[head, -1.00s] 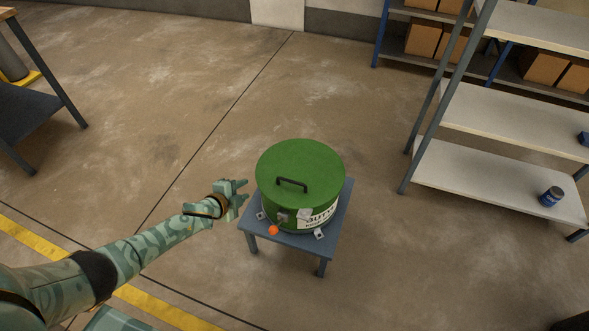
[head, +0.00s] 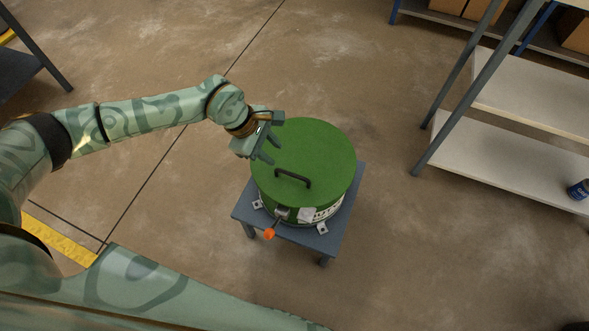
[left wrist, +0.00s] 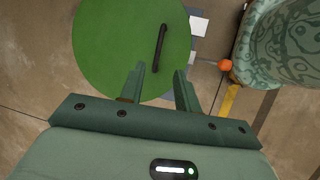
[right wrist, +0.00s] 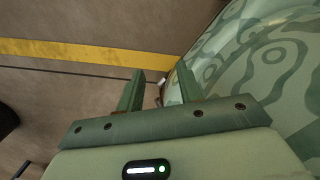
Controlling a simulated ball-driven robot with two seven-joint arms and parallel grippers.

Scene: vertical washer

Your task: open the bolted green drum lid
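The green drum lid (head: 318,150) lies flat on the drum, with a dark bar handle (head: 293,178) across its top; the lid also shows in the left wrist view (left wrist: 105,45). A latch with an orange-red knob (head: 269,233) sticks out at the drum's front. My left gripper (head: 268,158) is over the lid's left edge, a little left of the handle. In the left wrist view its fingers (left wrist: 160,88) are apart with nothing between them, and the handle lies beyond the tips. My right gripper (right wrist: 150,88) is open and empty over the floor.
The drum stands on a small blue-grey table (head: 340,215), with metal brackets (head: 322,228) at its foot. A shelf rack (head: 500,150) with a blue can (head: 579,190) stands at the right. A dark table (head: 30,70) is at the upper left. The floor between is clear.

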